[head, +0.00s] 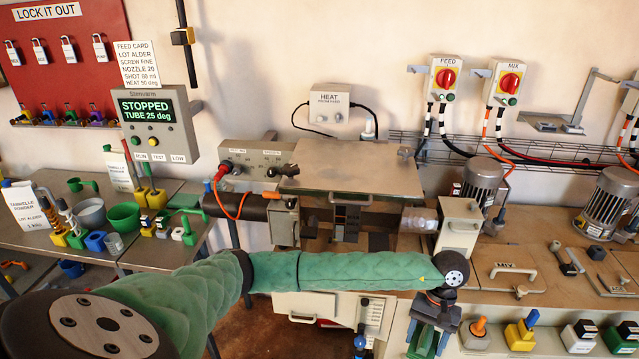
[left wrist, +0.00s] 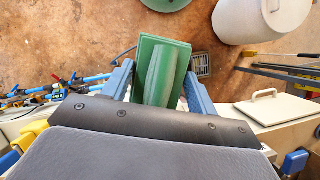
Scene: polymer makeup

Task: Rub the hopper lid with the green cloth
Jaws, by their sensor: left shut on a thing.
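My left gripper (head: 428,338) hangs low in front of the bench, at the end of the green-sleeved arm. In the left wrist view its blue fingers (left wrist: 160,90) are shut on a green pad with a rounded grip (left wrist: 160,75), which I take for the green cloth. The pad is above the floor; nothing is seen touching it. No part is labelled as the hopper lid. My right gripper is not in view.
The left table (head: 150,255) carries cups, scoops and small coloured holders. Two grey motors (head: 483,180) stand on the right of the bench. Coloured blocks and a yellow-based tool (head: 520,333) line its front edge. In the left wrist view, a cream bin (left wrist: 260,20) stands on the floor.

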